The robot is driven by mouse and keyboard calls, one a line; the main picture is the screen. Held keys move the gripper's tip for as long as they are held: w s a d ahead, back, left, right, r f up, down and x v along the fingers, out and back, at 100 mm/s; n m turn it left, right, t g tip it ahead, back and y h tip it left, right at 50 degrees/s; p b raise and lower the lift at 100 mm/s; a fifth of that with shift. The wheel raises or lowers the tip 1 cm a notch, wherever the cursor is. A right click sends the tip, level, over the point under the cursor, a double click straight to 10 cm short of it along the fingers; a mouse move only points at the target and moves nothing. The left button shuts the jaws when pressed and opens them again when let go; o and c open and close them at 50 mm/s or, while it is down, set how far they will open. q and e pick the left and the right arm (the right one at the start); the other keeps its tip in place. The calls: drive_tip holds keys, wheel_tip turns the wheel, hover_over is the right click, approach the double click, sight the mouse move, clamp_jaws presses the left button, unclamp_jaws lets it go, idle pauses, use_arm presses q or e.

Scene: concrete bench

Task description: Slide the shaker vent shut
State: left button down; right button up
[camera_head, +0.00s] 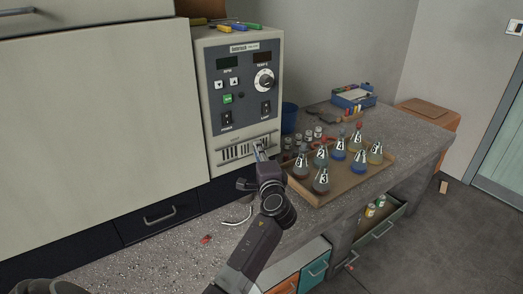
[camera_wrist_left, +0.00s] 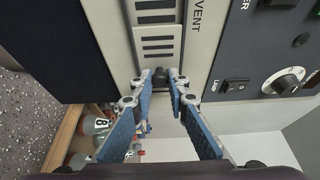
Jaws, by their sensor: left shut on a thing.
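The shaker (camera_head: 240,85) is a light grey cabinet with a dark control panel. Its vent (camera_head: 236,152) is a row of slots low on the front, and dark slots show in it. In the left wrist view the vent plate (camera_wrist_left: 146,33) has a small dark knob (camera_wrist_left: 160,75) at its end. My left gripper (camera_head: 260,151) is at the right part of the vent. In the left wrist view its fingertips (camera_wrist_left: 163,80) are on either side of the knob, shut on it. The knob is mostly hidden in the head view. My right gripper is not in view.
A tray (camera_head: 335,188) with several flasks stands on the bench right of the shaker, close to my left arm. A blue cup (camera_head: 289,117) and a blue box (camera_head: 354,97) stand farther back. Screwdrivers (camera_head: 232,25) lie on top of the shaker. A drawer (camera_head: 384,228) is open below.

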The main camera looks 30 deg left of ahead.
sight(238, 151)
use_arm(q)
drive_tip(key=s, duration=0.2)
drive_tip(key=s+a+p, duration=0.1)
drive_tip(key=s, duration=0.1)
drive_tip(key=s+a+p, duration=0.1)
drive_tip(key=shift+s+a, duration=0.15)
drive_tip(key=shift+s, duration=0.25)
drive_tip(key=shift+s+a, duration=0.15)
drive_tip(key=shift+s, duration=0.05)
drive_tip(key=shift+f, duration=0.2)
drive_tip(key=c, duration=2.2)
unclamp_jaws()
drive_tip(key=o, duration=0.4)
drive_tip(key=shift+s+r, duration=0.15)
drive_tip(key=shift+s, duration=0.05)
drive_tip(key=shift+c, duration=0.2)
